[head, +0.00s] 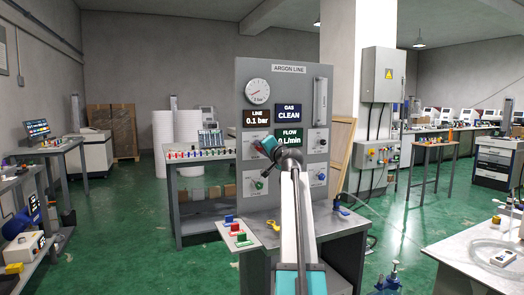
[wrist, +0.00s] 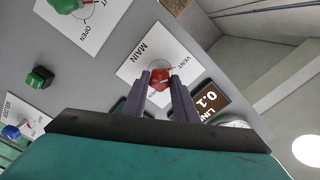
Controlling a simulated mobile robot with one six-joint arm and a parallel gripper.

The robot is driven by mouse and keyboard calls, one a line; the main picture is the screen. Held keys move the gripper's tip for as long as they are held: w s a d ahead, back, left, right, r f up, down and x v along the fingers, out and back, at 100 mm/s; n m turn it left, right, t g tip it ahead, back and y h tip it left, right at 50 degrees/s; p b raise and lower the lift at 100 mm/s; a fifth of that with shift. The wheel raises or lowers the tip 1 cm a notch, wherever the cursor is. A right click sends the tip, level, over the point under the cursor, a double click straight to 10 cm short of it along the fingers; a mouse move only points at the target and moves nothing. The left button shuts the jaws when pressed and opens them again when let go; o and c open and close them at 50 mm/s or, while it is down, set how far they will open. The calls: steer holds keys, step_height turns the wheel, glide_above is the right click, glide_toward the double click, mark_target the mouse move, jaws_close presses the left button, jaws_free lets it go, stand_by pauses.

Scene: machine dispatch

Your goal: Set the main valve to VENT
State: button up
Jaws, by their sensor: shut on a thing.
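The argon line panel (head: 305,75) stands upright ahead in the head view. In the wrist view the main valve's red knob (wrist: 160,80) sits on a white plate marked MAIN (wrist: 135,67), with VENT and OPEN lettered around it. My gripper (wrist: 160,76) is shut on the red knob, one finger on each side. In the head view my gripper (head: 262,148) is at the panel's left side, and it and my arm hide the main knob. The fingers hide part of the plate, and I cannot tell which mark the knob points to.
The displays read LINE 0.1 bar (head: 257,117), GAS CLEAN (head: 289,112) and FLOW 0 L/min (head: 290,138). Coloured pieces lie on the bench (head: 262,236) below.

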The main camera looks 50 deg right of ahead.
steer(key=o, duration=1.1)
steer(key=shift+c, duration=0.2)
steer(key=shift+s, duration=0.1)
steer(key=v, duration=1.3)
steer(key=shift+s, duration=0.35)
steer(key=shift+a, duration=0.15)
